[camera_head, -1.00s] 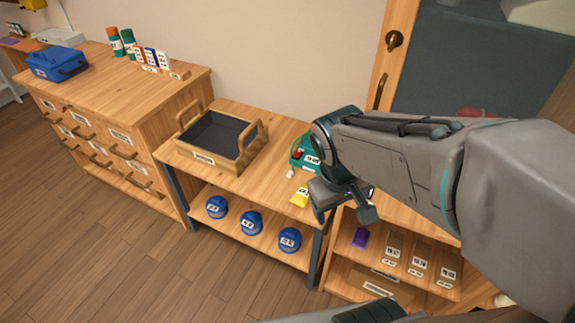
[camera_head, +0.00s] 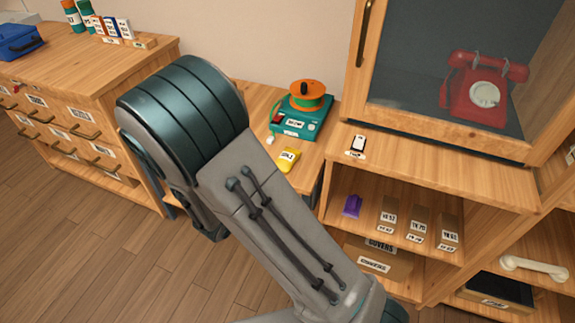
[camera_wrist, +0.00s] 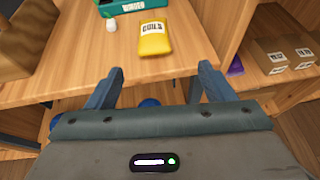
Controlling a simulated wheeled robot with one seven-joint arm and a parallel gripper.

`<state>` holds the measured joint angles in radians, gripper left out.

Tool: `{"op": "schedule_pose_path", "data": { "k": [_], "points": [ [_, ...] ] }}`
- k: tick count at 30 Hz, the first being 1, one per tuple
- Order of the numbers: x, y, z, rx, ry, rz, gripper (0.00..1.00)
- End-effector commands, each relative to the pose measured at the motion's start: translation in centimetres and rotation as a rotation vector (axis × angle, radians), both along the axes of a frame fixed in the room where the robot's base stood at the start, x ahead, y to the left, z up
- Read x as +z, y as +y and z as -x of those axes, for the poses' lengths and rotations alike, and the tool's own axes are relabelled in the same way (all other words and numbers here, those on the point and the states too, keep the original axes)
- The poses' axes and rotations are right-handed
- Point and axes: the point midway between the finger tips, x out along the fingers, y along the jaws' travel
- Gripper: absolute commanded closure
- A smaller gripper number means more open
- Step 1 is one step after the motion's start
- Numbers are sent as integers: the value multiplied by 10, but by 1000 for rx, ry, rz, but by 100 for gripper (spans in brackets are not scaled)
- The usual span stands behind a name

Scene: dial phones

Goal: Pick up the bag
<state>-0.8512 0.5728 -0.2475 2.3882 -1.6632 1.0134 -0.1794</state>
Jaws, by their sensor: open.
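A yellow bag (camera_head: 287,160) with a white label lies flat on the wooden table (camera_head: 308,152), near its front edge. It also shows in the wrist view (camera_wrist: 154,38), upper centre, just beyond my fingertips. My gripper (camera_wrist: 157,82) is open and empty, its two fingers spread on either side of the bag's line and apart from it. In the head view my arm hides the gripper. A smaller purple packet (camera_head: 352,206) lies on the shelf at the right, also at the right of the wrist view (camera_wrist: 236,66).
A teal winder (camera_head: 296,122) with an orange spool stands behind the yellow bag, with a small white object (camera_wrist: 112,25) beside it. A wooden tray (camera_wrist: 22,38) is at the left. The cabinet with a red phone (camera_head: 483,88) bounds the right.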

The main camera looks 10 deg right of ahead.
Motion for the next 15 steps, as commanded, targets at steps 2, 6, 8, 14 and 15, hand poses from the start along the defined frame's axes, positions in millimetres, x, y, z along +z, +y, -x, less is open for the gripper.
{"op": "schedule_pose_path", "data": {
  "k": [2, 6, 8, 14, 15],
  "points": [
    [-7, 1, -5, 22, 5, 15, 24],
    [-16, -13, -21, 24, 6, 19, 24],
    [-21, -21, -30, 21, 7, 17, 24],
    [-33, -41, -54, 24, 6, 16, 24],
    [-35, -44, -57, 24, 6, 15, 24]
  ]
}}
